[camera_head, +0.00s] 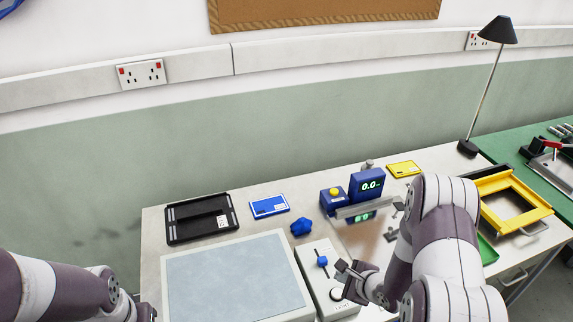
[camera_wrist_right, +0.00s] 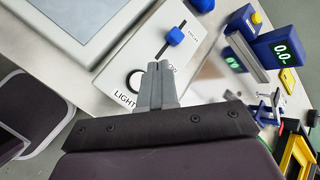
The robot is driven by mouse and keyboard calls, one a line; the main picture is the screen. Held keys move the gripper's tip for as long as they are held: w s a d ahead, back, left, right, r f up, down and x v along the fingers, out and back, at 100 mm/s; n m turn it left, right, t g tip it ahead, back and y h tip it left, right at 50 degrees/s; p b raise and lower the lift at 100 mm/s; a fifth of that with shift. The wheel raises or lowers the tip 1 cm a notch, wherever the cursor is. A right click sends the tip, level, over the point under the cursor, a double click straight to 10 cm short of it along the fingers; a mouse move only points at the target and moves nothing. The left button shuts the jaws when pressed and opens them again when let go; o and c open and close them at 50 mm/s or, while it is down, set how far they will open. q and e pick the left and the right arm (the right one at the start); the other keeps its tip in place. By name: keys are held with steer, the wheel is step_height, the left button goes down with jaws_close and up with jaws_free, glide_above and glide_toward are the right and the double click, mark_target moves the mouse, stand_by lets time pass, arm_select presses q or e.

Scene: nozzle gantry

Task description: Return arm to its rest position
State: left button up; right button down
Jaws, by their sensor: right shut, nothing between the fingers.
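My right arm (camera_head: 433,235) reaches in from the lower right. Its gripper (camera_head: 341,271) is over the white control panel (camera_head: 313,258) with the blue slider knob (camera_head: 322,261). In the right wrist view the fingers (camera_wrist_right: 157,76) are together and empty, in front of the panel's "LIGHT" lettering. The slider knob also shows there (camera_wrist_right: 175,36), a little beyond the fingertips. Whether the fingers touch the panel is not clear. My left arm (camera_head: 60,290) is at the lower left; only a dark edge of its gripper end shows, and its fingers are out of frame.
A large pale pad (camera_head: 235,280) lies left of the panel. Behind are a black tray (camera_head: 200,218), a blue card (camera_head: 269,206), a blue lump (camera_head: 301,226) and a blue display unit (camera_head: 367,185). A yellow frame (camera_head: 515,203) and lamp (camera_head: 494,40) stand right.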

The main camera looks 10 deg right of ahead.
steer(key=s+d+f+n+g+h+b, duration=0.1)
steer(key=s+d+n+g+h, duration=0.2)
steer(key=s+n+g, duration=0.55)
steer(key=s+a+r+n+b, duration=0.5)
steer(key=a+r+n, duration=0.4)
steer(key=n, duration=0.6)
steer(key=shift+a, duration=0.6)
steer(key=shift+d+t, duration=0.1)
steer(key=shift+t, duration=0.15)
